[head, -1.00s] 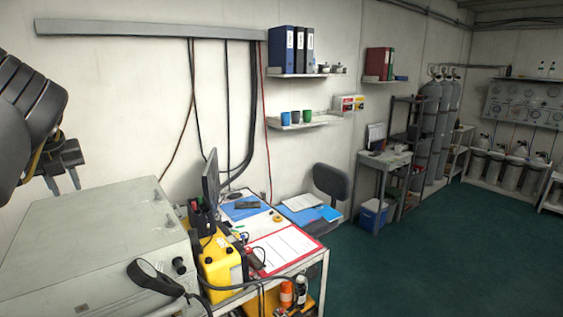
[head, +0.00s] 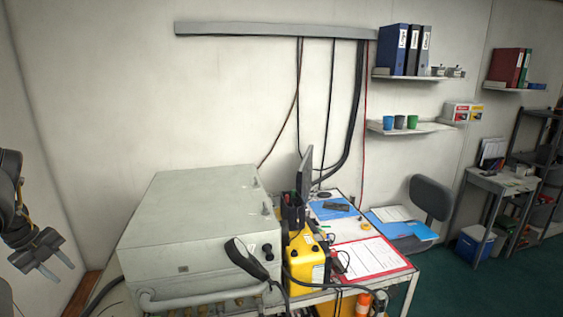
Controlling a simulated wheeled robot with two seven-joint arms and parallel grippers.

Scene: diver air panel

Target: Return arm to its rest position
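My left gripper (head: 58,270) is at the far left of the head view, left of the grey metal case (head: 195,205). It points down and to the right. Its two fingers are apart with nothing between them. Part of my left arm is cut off by the left picture edge. My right gripper is out of view.
A chair (head: 430,197) stands behind. Green floor (head: 455,285) shows at lower right.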

